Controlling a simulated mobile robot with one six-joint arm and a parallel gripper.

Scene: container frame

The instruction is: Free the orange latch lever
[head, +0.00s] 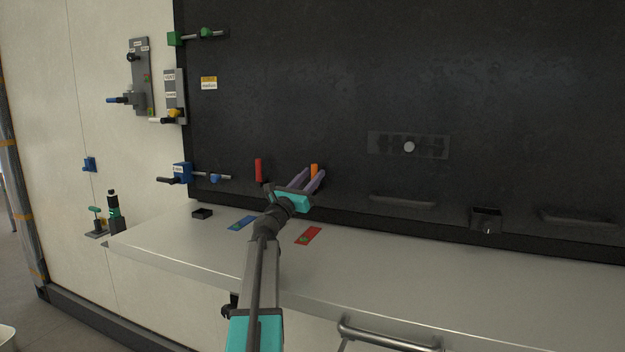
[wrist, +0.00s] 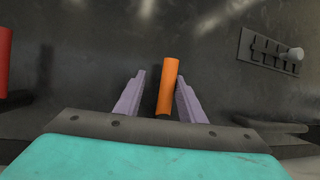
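The orange latch lever (head: 314,169) stands upright against the dark panel, low down and just above the shelf. In the wrist view the orange lever (wrist: 167,86) lies between the two purple fingers of my gripper (wrist: 158,98). The fingers are spread, with a gap on each side of the lever, and do not appear to touch it. My gripper also shows in the head view (head: 312,179), reaching up to the panel.
A red lever (head: 258,170) stands left of the orange one. The metal shelf (head: 400,270) below holds a blue card (head: 242,223), a red card (head: 308,236) and a small black box (head: 202,213). A slotted plate with a round knob (head: 409,147) is to the right.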

